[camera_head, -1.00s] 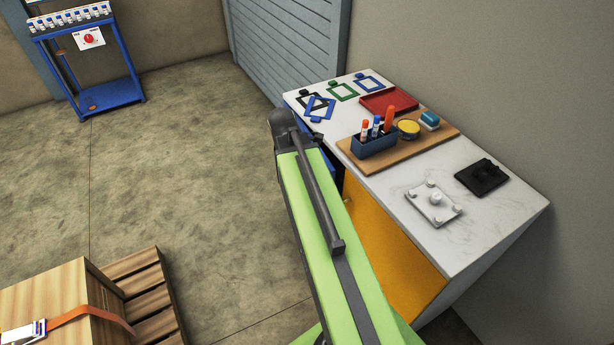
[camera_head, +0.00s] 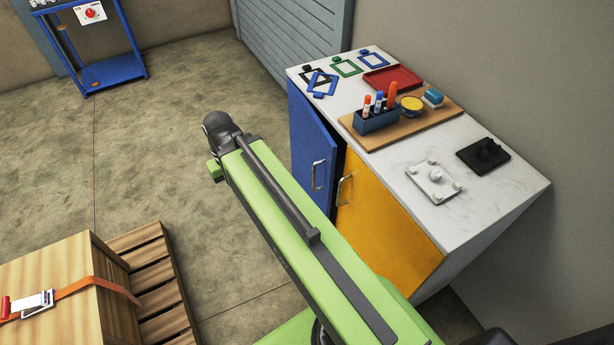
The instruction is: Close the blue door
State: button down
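The blue door (camera_head: 312,140) is on the left half of the front of a white-topped cabinet (camera_head: 465,225). It has a metal handle (camera_head: 318,175) near its right edge. A dark gap shows along that edge, beside the yellow door, so the blue door stands slightly ajar. My green arm crosses the lower middle of the view, and its dark end joint is to the left of the blue door, apart from it in the picture. My gripper does not show, so its fingers cannot be judged.
The yellow door (camera_head: 385,235) looks shut and has its own handle (camera_head: 344,190). Pens, frames and a red tray (camera_head: 392,77) lie on the cabinet top. A wooden crate (camera_head: 55,265) on a pallet (camera_head: 150,285) is at lower left. Floor left of the cabinet is clear.

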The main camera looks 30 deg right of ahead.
aim_at(313, 151)
jog(key=k, duration=1.25)
jog(key=u, duration=0.35)
jog(key=i, duration=0.65)
jog(key=u, duration=0.9)
jog(key=i, duration=0.85)
jog(key=u, duration=0.1)
